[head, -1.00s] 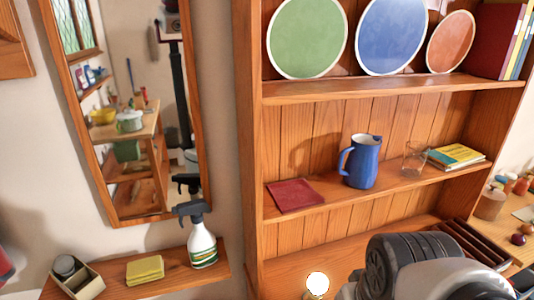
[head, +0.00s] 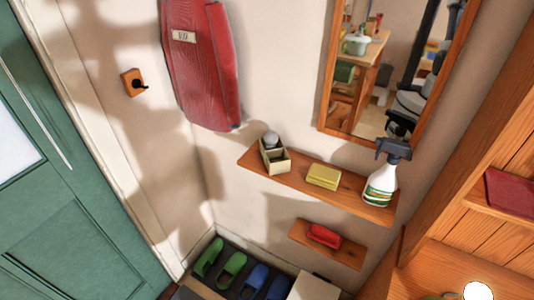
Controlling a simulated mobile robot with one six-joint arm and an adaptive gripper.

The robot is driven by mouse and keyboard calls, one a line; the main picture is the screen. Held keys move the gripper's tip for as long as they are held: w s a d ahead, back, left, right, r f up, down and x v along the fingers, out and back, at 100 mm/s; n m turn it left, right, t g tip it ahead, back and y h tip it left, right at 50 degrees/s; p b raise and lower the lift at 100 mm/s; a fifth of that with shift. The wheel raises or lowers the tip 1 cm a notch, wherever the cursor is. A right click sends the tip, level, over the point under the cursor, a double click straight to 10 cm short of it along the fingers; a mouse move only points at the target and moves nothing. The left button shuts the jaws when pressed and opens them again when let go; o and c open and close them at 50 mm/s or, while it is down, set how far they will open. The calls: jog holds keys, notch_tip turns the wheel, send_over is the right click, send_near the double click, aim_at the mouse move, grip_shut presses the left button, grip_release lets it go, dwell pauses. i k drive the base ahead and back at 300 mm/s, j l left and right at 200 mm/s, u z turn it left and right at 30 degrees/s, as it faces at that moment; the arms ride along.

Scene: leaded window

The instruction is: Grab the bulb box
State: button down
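A small open beige box (head: 274,158) with compartments stands at the left end of the wooden wall shelf. A round grey object (head: 270,139) shows at its back; it looks like a bulb, so this seems to be the bulb box. The other compartments look mostly empty, though their bottoms are partly hidden. My gripper is not in view, and nothing touches the box.
On the same shelf (head: 290,182) are a yellow sponge-like block (head: 323,177) and a spray bottle (head: 382,175). Below are a small shelf with a red object (head: 325,236), slippers (head: 231,268) and a white box (head: 313,288).

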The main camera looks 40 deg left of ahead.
aim_at(277, 161)
jog(key=u, duration=1.65)
jog(key=i+j, duration=0.85)
jog(key=i, duration=0.2)
jog(key=l+z, duration=0.05)
